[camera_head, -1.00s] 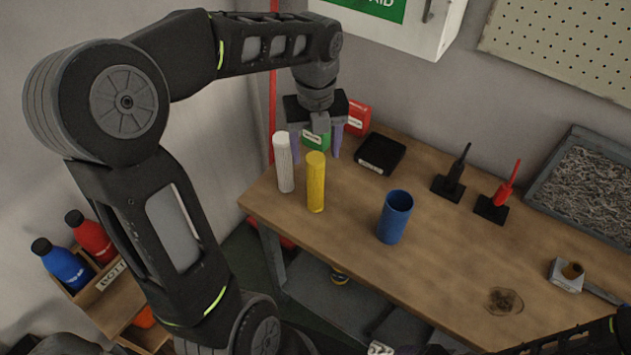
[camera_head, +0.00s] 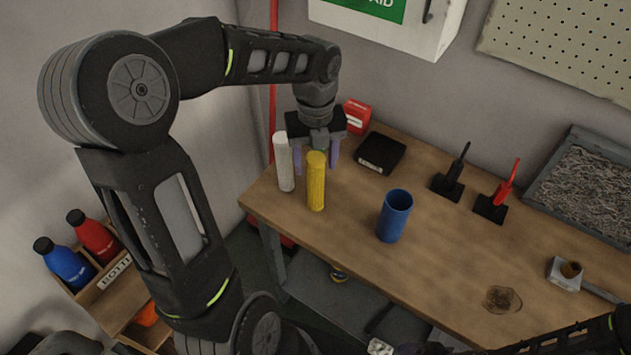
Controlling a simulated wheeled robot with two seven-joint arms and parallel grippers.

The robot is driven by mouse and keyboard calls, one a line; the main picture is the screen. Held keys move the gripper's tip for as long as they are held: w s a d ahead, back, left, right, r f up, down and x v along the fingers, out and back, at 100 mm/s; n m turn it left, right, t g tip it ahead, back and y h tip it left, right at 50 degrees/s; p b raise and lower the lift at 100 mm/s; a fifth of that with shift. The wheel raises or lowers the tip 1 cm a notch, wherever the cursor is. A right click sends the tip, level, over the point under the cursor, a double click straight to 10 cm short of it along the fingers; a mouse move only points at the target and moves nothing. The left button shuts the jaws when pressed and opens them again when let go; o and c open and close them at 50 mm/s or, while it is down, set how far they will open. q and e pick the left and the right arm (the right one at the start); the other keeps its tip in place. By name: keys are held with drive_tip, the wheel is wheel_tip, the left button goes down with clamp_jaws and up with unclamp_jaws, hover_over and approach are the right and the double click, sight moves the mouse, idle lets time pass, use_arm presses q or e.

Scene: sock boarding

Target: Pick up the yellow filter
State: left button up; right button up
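The yellow filter (camera_head: 316,184) is an upright cylinder near the left end of the wooden workbench (camera_head: 440,265). My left gripper (camera_head: 317,158) points down just behind the top of the yellow filter. Its two purple fingers are spread apart, one showing on each side of the filter's upper part. The filter stands on the bench and hides part of the space between the fingers, so I cannot tell whether they reach around it. My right arm (camera_head: 570,338) shows at the bottom right edge; its gripper is not clearly visible.
A white cylinder (camera_head: 284,163) stands close to the left finger. A blue cup (camera_head: 394,216) stands to the right. Black (camera_head: 450,177) and red (camera_head: 497,196) tools stand further right.

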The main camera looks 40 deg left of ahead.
use_arm(q)
clamp_jaws()
idle(0.4)
